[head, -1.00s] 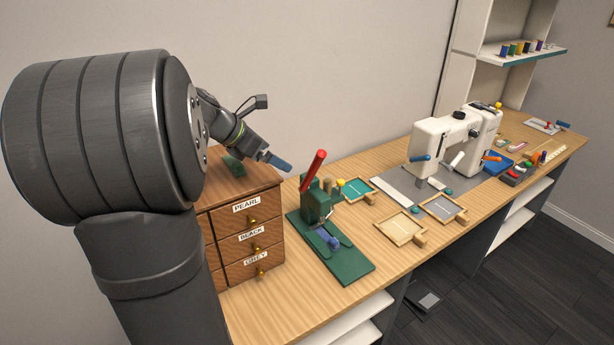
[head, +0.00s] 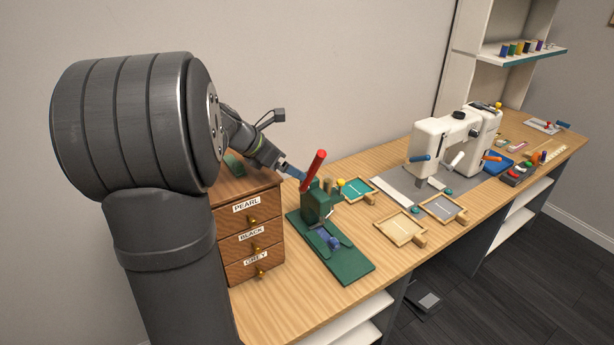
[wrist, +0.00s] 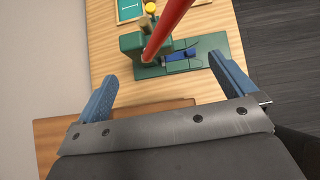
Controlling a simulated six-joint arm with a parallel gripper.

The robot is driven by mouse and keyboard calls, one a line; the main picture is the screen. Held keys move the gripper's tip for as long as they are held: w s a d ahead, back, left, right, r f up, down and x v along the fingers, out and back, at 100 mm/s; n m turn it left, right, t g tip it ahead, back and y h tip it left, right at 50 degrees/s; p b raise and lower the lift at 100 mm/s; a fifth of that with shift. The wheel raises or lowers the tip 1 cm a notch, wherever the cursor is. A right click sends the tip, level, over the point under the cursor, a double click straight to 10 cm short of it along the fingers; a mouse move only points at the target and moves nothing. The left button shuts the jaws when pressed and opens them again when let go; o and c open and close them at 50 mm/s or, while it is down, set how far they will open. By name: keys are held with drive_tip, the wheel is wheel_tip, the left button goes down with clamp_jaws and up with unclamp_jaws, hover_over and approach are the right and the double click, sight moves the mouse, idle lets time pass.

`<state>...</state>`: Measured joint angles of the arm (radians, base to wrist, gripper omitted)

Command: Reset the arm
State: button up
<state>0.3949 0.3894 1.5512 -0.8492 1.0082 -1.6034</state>
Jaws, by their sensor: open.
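My gripper (head: 291,170) is in the air above the right edge of the wooden drawer cabinet (head: 251,221), close to the green press (head: 316,206) with its red handle (head: 313,170). In the wrist view my gripper (wrist: 165,85) shows two blue fingers spread wide apart with nothing held. The red handle (wrist: 168,25) rises in front of the gap between the fingers. I cannot tell in the head view whether a finger touches the handle.
Drawers are labelled PEARL, BLACK and GREY. Small wooden trays (head: 400,241) lie right of the press. A white sewing machine (head: 440,146) stands farther along the bench. Wall is behind. Open bench (head: 300,262) lies between cabinet and press.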

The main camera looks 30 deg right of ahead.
drive_tip(key=shift+r, duration=0.1)
drive_tip(key=v, duration=1)
drive_tip(key=c, duration=1.3)
drive_tip(key=shift+d+m, duration=0.25)
drive_tip(key=shift+m, duration=0.05)
drive_tip(key=c, duration=0.3)
drive_tip(key=d+m+y, duration=0.1)
drive_tip(key=d+m, duration=0.1)
drive_tip(key=d+r+m+y, duration=0.1)
drive_tip(key=m, duration=0.1)
drive_tip(key=d+m+y, duration=0.1)
drive_tip(key=d+m, duration=0.1)
drive_tip(key=m, duration=0.1)
drive_tip(key=shift+s+d+r+g+y, duration=0.25)
drive_tip(key=shift+d+r+g+y, duration=0.05)
drive_tip(key=shift+y, duration=0.1)
clamp_jaws()
drive_tip(key=d+r+m+t+y, duration=0.3)
drive_tip(key=d+r+m+y, duration=0.1)
drive_tip(key=d+r+m, duration=0.2)
drive_tip(key=shift+d+r+m, duration=0.2)
drive_tip(key=shift+d+m, duration=0.35)
drive_tip(key=shift+m, duration=0.85)
